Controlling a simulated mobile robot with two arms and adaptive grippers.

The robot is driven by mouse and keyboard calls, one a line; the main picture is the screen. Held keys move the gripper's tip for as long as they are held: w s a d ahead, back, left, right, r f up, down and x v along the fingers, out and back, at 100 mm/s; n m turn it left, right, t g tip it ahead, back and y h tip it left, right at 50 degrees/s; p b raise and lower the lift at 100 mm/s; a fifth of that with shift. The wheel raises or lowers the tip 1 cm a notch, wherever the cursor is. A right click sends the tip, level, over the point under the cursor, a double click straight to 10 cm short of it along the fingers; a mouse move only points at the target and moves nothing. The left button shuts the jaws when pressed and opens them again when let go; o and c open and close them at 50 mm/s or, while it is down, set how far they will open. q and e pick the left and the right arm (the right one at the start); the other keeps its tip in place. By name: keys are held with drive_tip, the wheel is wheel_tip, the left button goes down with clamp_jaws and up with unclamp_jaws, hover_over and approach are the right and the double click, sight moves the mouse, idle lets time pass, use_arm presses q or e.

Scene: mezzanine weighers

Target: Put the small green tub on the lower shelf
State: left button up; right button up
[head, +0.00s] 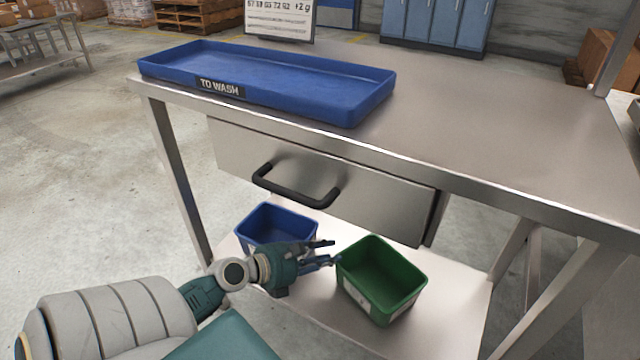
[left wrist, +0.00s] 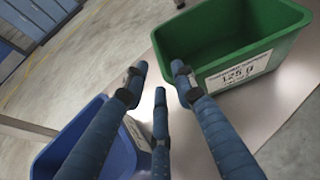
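The small green tub (head: 381,278) stands upright and empty on the lower shelf (head: 447,318) of the steel table, right of my left gripper. It also shows at the top right of the left wrist view (left wrist: 236,35), with a white label on its side. My left gripper (head: 331,252) is between the green tub and a blue tub (head: 276,226). Its fingers are spread and empty in the left wrist view (left wrist: 160,82), pointing towards the green tub, with a gap visible. My right gripper is not in view.
The blue tub (left wrist: 98,141) stands on the shelf just left of the green one. A closed drawer (head: 318,183) with a black handle (head: 295,190) hangs above the shelf. A blue "TO WASH" tray (head: 340,108) lies on the tabletop. Shelf space right of the green tub is clear.

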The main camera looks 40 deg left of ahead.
use_arm(q)
drive_tip(key=shift+v, duration=1.2)
drive_tip(key=shift+s, duration=0.1)
